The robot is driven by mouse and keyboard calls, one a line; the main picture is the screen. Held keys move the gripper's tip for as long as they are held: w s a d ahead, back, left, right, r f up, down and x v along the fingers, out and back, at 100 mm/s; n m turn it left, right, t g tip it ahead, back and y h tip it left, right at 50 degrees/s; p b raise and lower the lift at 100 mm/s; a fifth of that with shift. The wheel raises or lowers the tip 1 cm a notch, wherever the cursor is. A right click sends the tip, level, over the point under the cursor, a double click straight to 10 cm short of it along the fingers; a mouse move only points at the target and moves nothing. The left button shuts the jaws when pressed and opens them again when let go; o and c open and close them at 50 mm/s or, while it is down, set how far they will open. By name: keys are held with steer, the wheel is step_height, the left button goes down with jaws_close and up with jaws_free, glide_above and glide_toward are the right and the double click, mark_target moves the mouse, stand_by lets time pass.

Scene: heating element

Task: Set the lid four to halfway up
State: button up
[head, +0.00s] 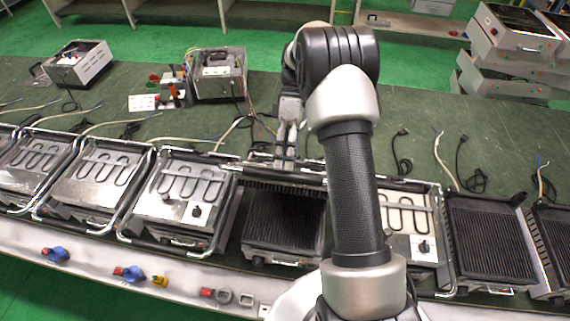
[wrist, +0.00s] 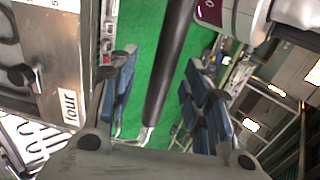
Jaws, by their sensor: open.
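My gripper (head: 286,142) reaches down behind a dark ribbed plate (head: 285,220) in the middle of the row. In the wrist view its blue-padded fingers (wrist: 163,85) are spread apart. A black bar (wrist: 168,70) runs between them with gaps on both sides. A metal panel (wrist: 50,60) marked "four" (wrist: 69,111), with a black knob and part of a coil, stands left of the fingers. In the head view a dark edge with a bar (head: 275,174) lies at the back of the ribbed plate, just below my gripper. How far lid four is tilted is unclear.
Coil units (head: 185,190) stand to the left, and another (head: 405,220) stands right, partly behind my arm. Ribbed plates (head: 490,240) continue at far right. An open metal box (head: 218,75) and loose cables lie behind. Blue plugs (head: 130,273) lie on the front ledge.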

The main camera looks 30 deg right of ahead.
steer(key=shift+v, duration=2.55)
steer(key=shift+d, duration=0.1)
steer(key=s+a+r+m+t+h+b, duration=0.4)
steer(key=s+a+r+m+t+b, duration=0.15)
steer(key=s+a+b, duration=0.35)
steer(key=s+a+f+m+t+h+b, duration=0.1)
steer(key=s+a+f+m+t+b, duration=0.1)
steer(key=s+f+m+t+b, duration=0.3)
steer(key=s+f+t+b, duration=0.1)
steer(key=s+f, duration=0.3)
steer(key=s, duration=0.5)
steer(key=shift+s+b, duration=0.25)
steer(key=shift+b, duration=0.45)
